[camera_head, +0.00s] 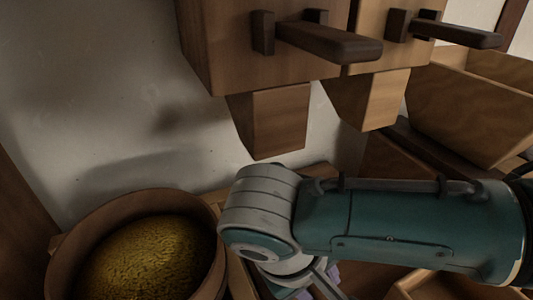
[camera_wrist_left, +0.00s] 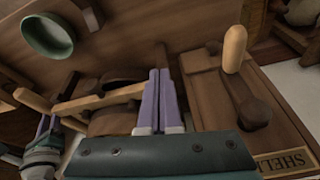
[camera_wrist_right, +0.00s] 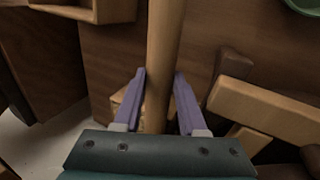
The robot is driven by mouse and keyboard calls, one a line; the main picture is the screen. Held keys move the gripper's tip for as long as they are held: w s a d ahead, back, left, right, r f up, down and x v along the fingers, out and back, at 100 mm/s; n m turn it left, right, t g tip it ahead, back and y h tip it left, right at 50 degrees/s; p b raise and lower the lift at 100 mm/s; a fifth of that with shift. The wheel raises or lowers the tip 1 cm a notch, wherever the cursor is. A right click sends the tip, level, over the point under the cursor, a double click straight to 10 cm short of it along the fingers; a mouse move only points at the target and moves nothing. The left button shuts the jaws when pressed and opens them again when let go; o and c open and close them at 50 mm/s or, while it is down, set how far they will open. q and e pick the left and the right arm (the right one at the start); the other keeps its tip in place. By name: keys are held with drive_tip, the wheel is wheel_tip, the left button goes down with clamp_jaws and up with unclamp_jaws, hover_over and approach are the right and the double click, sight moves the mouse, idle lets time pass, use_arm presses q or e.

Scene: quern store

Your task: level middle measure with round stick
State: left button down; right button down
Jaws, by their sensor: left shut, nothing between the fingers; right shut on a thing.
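My right gripper (camera_wrist_right: 160,100) is shut on the round stick (camera_wrist_right: 163,55), a pale wooden rod passing between its purple fingers. In the left wrist view a purple-fingered gripper, my right one (camera_wrist_left: 46,125), shows at the left edge by a pale rod (camera_wrist_left: 35,104). My left gripper (camera_wrist_left: 160,95) is shut and empty, its fingers together above dark brown round-sided things (camera_wrist_left: 112,122). I cannot tell whether one of these is the middle measure. In the head view my right arm hides much of the work area.
A brown bowl (camera_head: 62,262) of yellow grain stands at lower left. Wooden hoppers (camera_head: 245,55) with dark handles hang above my right arm. A green-rimmed round vessel (camera_wrist_left: 48,36) and a labelled wooden board (camera_wrist_left: 262,140) with an upright peg (camera_wrist_left: 234,50) flank my left gripper.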

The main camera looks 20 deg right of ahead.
drive_tip(key=shift+w+d+r+p, duration=0.1)
drive_tip(key=shift+d+p, duration=0.5)
drive_tip(key=shift+d, duration=0.5)
drive_tip(key=shift+w+d+p, duration=0.2)
drive_tip(key=shift+d+p, duration=0.1)
drive_tip(key=shift+d, duration=0.9)
drive_tip(key=shift+d, duration=0.1)
drive_tip(key=d, duration=0.3)
drive_tip(key=d+p, duration=0.1)
drive_tip(key=shift+w+d, duration=0.2)
drive_tip(key=shift+w, duration=0.05)
